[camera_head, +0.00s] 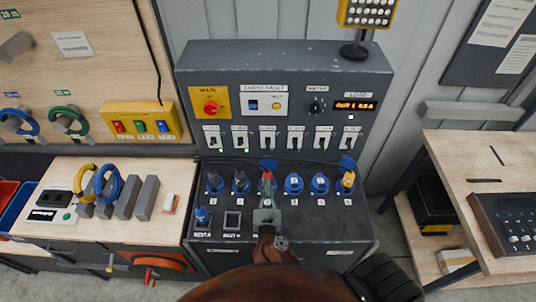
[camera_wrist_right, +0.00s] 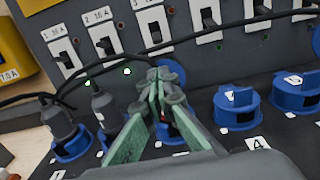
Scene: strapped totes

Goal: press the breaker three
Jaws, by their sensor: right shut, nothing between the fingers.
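Breaker three (camera_head: 267,138) is the third white switch from the left in the row on the grey power panel (camera_head: 300,62). It also shows in the right wrist view (camera_wrist_right: 153,27), upright in a white frame, with a "3" label at its upper left. My right gripper (camera_head: 266,182) is shut and empty, its green fingers together. It is over the third socket position, below breaker three in the picture. In the right wrist view the fingertips (camera_wrist_right: 160,78) are apart from the switch and hide the panel just under it. My left gripper is not in view.
Other breakers, such as breaker two (camera_head: 240,138), flank it closely. Blue sockets (camera_head: 293,184) line the sloped console, and black plugs (camera_head: 240,182) with a cable sit in the left ones. A yellow lamp (camera_head: 367,14) stands on top. Wooden benches (camera_head: 478,150) are on both sides.

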